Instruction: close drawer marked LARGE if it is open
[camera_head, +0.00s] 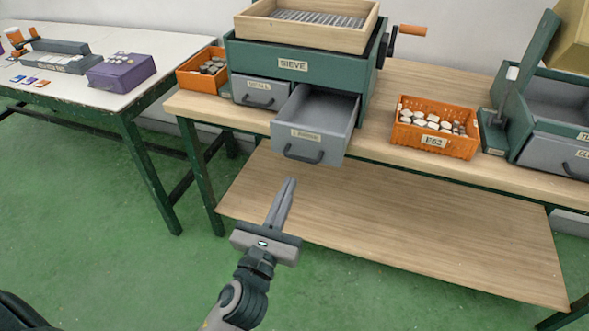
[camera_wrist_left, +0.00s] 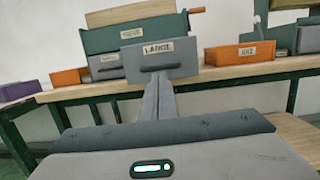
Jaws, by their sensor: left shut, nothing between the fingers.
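The drawer marked LARGE (camera_head: 305,145) is pulled out of the green sieve cabinet (camera_head: 300,60) and looks empty inside. Its grey front with a dark handle also shows in the left wrist view (camera_wrist_left: 160,58). My left gripper (camera_head: 289,182) is shut and empty, below and in front of the drawer front, pointing toward it. In the left wrist view its fingers (camera_wrist_left: 158,90) reach up to just under the drawer handle; I cannot tell whether they touch. The drawer beside it (camera_head: 258,92) is shut. My right gripper is not in view.
An orange crate of pale pieces (camera_head: 433,142) stands right of the cabinet, another orange bin (camera_head: 196,80) left of it. A crank (camera_head: 405,32) sticks out at right. The lower shelf (camera_head: 400,220) is bare. A green-and-grey machine (camera_head: 550,150) stands at far right.

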